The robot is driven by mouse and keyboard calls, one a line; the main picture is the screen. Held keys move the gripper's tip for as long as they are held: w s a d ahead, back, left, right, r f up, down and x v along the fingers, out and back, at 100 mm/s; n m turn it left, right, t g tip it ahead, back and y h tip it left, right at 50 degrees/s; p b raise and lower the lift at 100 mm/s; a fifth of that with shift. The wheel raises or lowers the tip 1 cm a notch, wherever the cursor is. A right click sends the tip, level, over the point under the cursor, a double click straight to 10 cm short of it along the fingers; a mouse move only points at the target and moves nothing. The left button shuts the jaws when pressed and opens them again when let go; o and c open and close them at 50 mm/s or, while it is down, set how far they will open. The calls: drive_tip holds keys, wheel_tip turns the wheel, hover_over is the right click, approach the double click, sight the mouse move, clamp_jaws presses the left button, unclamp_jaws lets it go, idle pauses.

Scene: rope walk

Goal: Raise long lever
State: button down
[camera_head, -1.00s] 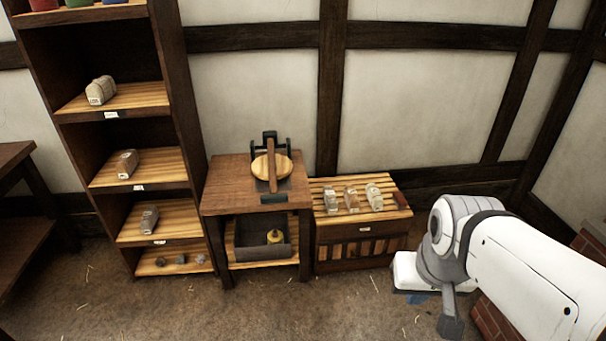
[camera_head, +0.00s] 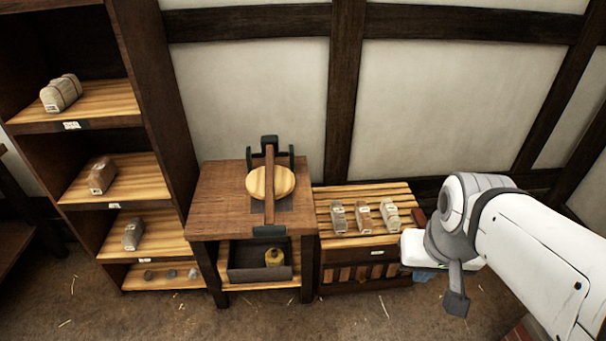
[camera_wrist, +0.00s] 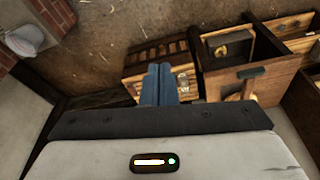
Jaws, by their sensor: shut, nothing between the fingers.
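The long lever (camera_head: 269,185) is a brown wooden bar on the small wooden table (camera_head: 218,200). It runs from a black bracket (camera_head: 270,142) at the back toward the table's front, across a round pale wood disc (camera_head: 285,182), and looks lowered. In the wrist view the lever (camera_wrist: 249,88) is at the right, partly cut by the table edge view. My gripper (camera_wrist: 160,70) has blue fingers, shut and empty. In the head view it is mostly hidden behind my wrist, right of the slatted crate and well apart from the lever.
A slatted crate (camera_head: 335,255) with several small wrapped blocks stands between the table and my arm. A tall shelf (camera_head: 165,120) stands close at the table's left. A dark tray (camera_head: 250,272) with a yellow item is on the table's lower shelf. Floor in front is open.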

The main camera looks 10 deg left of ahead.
drive_tip(key=shift+w+d, duration=0.1)
drive_tip(key=shift+w, duration=0.25)
drive_tip(key=shift+s, duration=0.1)
drive_tip(key=w+a+f+m+t+y+b, duration=0.1)
drive_tip(key=w+a+f+m+t+b, duration=0.2)
drive_tip(key=w+a+f+m+b, duration=0.4)
drive_tip(key=w+a+f+m+t+y+b, duration=0.1)
drive_tip(key=w+a+f+m+t+b, duration=0.2)
drive_tip(key=w+f+b, duration=0.45)
drive_tip(key=w+a+f+m+t+y+b, duration=0.1)
drive_tip(key=w+a+f+m+t+b, duration=0.1)
drive_tip(key=w+a+f+m+b, duration=0.55)
drive_tip(key=s+a+f+m+t+b, duration=0.1)
drive_tip(key=a+f+m+t+b, duration=0.2)
drive_tip(key=f+m+b, duration=0.2)
drive_tip(key=s+a+f+m+t+y+b, duration=0.1)
drive_tip(key=a+f+m+t+b, duration=0.2)
drive_tip(key=f+m+b, duration=0.2)
drive_tip(key=s+a+f+m+t+b, duration=0.1)
drive_tip(key=a+f+m+t+b, duration=0.2)
drive_tip(key=f+m+b, duration=0.3)
wheel_tip(320, 180, down, 4)
drive_tip(key=b, duration=0.4)
drive_tip(key=shift+s+a+t, duration=0.3)
drive_tip(key=shift+a+t, duration=0.1)
